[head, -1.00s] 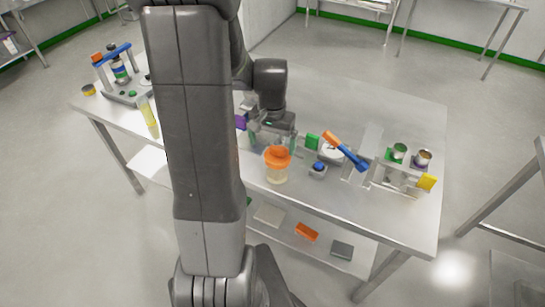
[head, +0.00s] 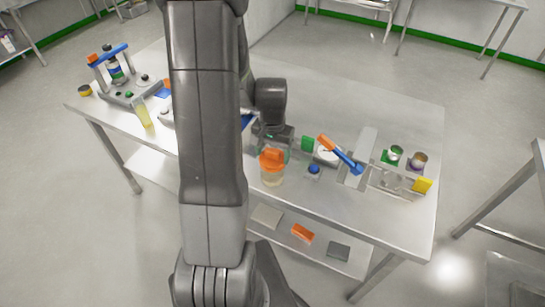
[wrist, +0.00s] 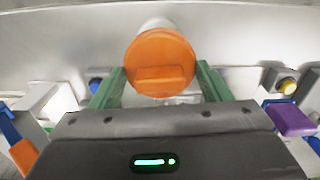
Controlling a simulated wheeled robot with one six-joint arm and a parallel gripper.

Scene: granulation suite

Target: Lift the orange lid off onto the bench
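The orange lid (head: 272,156) sits on a clear jar (head: 272,178) with pale contents, near the front edge of the bench (head: 310,200). In the wrist view the round lid (wrist: 160,55) shows a raised bar across its top, and the pale jar (wrist: 155,22) shows beyond it. My gripper (head: 274,145) is just behind the lid in the head view. In the wrist view its green fingers (wrist: 158,82) are wide apart, one on each side of the lid's lower part. Nothing is held. I cannot tell whether a finger touches the lid.
Right of the jar are a blue-topped item (head: 314,169), a green block (head: 308,144), an orange-and-blue tool (head: 340,155) and a rack with cans (head: 400,178). A yellow-filled cylinder (head: 143,112) and a blue-framed stand (head: 112,72) are at left. Bare bench lies at the back right.

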